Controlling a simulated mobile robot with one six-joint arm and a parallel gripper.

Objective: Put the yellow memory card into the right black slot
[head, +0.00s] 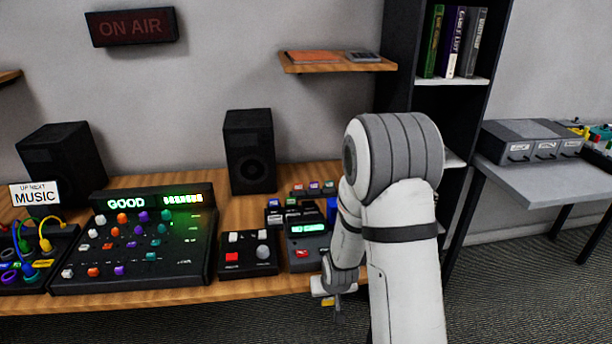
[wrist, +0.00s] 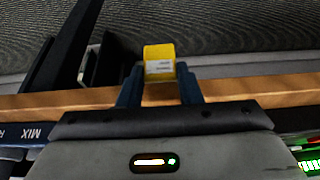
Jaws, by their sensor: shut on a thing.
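My gripper (wrist: 159,84) is shut on the yellow memory card (wrist: 159,62), which shows upright between the two fingertips with a pale label on its face. In the head view my gripper (head: 333,290) hangs at the front edge of the desk, right of the control boxes. A bit of the yellow card (head: 328,301) shows there, low beside the fingers. A dark device with a green display (head: 307,228) and a red button stands on the desk just behind and left of my gripper. I cannot make out the right black slot; my arm hides part of that area.
Small coloured cards (head: 314,187) stand in a row at the back of the desk (head: 180,295). A mixer (head: 135,240) and a small button box (head: 248,253) fill the desk to the left. A speaker (head: 249,150) stands behind. A grey side table (head: 545,178) is at right.

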